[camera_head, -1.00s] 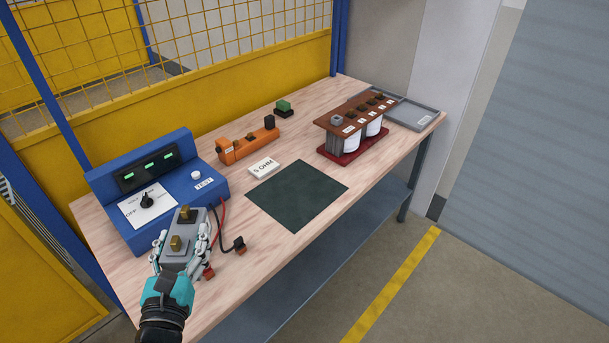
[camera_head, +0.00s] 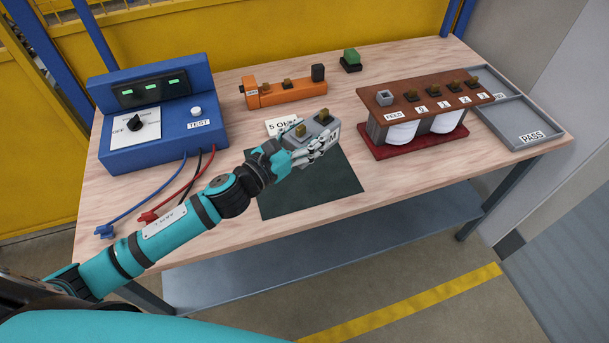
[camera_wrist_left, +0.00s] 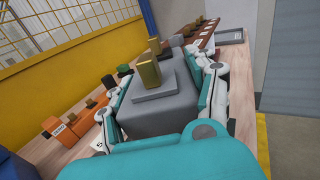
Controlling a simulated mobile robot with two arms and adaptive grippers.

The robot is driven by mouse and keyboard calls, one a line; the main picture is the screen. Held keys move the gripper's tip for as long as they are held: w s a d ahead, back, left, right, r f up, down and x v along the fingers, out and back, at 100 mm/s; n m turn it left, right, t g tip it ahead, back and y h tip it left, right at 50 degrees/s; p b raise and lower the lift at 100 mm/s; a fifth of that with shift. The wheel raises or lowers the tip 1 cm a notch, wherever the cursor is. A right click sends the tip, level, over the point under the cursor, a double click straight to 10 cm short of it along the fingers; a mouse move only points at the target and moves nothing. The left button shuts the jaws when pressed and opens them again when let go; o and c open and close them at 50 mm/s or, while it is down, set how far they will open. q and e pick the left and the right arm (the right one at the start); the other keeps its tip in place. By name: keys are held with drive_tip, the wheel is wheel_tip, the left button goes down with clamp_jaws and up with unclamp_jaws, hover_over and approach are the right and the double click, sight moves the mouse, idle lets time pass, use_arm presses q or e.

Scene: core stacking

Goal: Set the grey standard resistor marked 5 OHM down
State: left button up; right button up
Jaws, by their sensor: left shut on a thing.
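The grey resistor (camera_head: 312,134) is a grey block with two brass terminals on top. My left gripper (camera_head: 311,152) is shut on it and holds it over the back part of the dark green mat (camera_head: 310,190). In the left wrist view, the resistor (camera_wrist_left: 158,108) fills the space between the two fingers of my left gripper (camera_wrist_left: 165,100). Its underside is hidden, so I cannot tell whether it touches the mat. A white card reading 5 OHM (camera_head: 283,126) lies just behind, partly covered by the resistor. My right gripper is not in view.
A blue tester (camera_head: 155,120) with loose leads stands at the left. An orange device (camera_head: 284,93) and a green-topped block (camera_head: 350,60) are at the back. A brown-topped unit (camera_head: 428,99) and a grey PASS tray (camera_head: 520,131) are at the right. The mat's front is clear.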

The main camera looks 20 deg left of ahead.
use_arm(q)
drive_tip(key=shift+m+g+h, duration=0.4)
drive_tip(key=shift+m+h, duration=0.1)
drive_tip(key=shift+h, duration=0.2)
drive_tip(key=w+a+f, duration=0.1)
drive_tip(key=f, duration=0.2)
drive_tip(key=w+a+f+b, duration=0.1)
drive_tip(key=f, duration=0.2)
drive_tip(key=w+a+f, duration=0.1)
drive_tip(key=f, duration=0.2)
drive_tip(key=shift+w+a+f, duration=0.1)
drive_tip(key=shift+w+a, duration=0.2)
drive_tip(key=shift+a, duration=0.05)
drive_tip(key=shift+f+b, duration=0.4)
drive_tip(key=shift+f, duration=1.4)
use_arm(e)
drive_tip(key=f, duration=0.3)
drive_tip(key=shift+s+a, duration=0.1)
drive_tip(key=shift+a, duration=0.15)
